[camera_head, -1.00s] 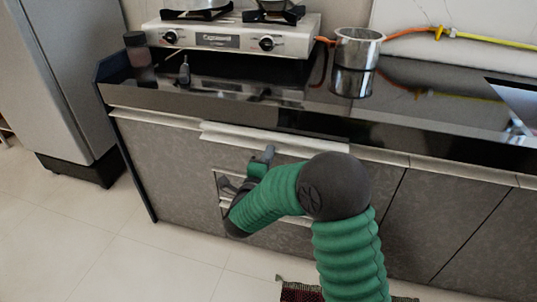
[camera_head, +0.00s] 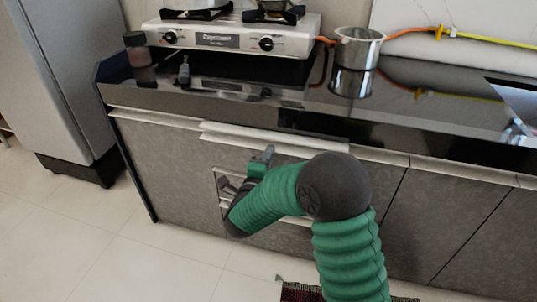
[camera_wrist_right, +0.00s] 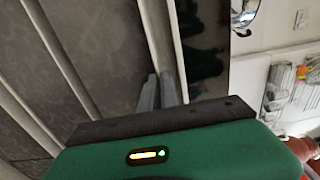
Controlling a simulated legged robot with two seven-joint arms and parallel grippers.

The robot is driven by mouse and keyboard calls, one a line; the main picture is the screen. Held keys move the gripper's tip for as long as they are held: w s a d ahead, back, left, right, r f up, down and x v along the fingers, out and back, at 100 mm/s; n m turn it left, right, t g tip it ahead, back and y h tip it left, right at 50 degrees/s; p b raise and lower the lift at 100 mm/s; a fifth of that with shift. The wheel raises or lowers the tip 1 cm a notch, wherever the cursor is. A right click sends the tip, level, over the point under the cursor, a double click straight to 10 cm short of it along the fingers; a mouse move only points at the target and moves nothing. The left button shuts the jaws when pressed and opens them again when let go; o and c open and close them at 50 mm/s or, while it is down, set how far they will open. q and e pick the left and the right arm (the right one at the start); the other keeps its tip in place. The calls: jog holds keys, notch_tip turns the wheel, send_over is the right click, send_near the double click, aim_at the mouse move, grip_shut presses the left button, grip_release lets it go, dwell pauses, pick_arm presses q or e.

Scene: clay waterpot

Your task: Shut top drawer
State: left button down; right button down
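The top drawer (camera_head: 275,138) is in the grey cabinet under the black counter. Its pale top edge stands slightly forward of the trim beside it, and my arm hides much of its front. My right gripper (camera_head: 267,154) is at the drawer's front, just below that edge. Whether it touches the drawer is unclear. In the right wrist view, the fingers of my right gripper (camera_wrist_right: 161,90) lie close together beside a pale edge, with nothing visible between them. My left gripper is not in view.
Lower drawer fronts (camera_head: 222,188) show behind my arm. A gas stove (camera_head: 235,38), a steel pot (camera_head: 358,48) and a dark-capped jar (camera_head: 138,50) stand on the counter. A fridge (camera_head: 65,75) stands at left. The floor (camera_head: 150,255) at front left is clear.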

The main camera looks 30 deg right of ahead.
aim_at(275, 142)
jog(key=shift+r, duration=0.15)
jog(key=x, duration=0.4)
jog(key=shift+w+d, duration=0.1)
jog(key=shift+d, duration=0.1)
jog(key=shift+r, duration=0.15)
jog(key=c, duration=1.6)
grip_release()
jog(key=shift+f, duration=0.3)
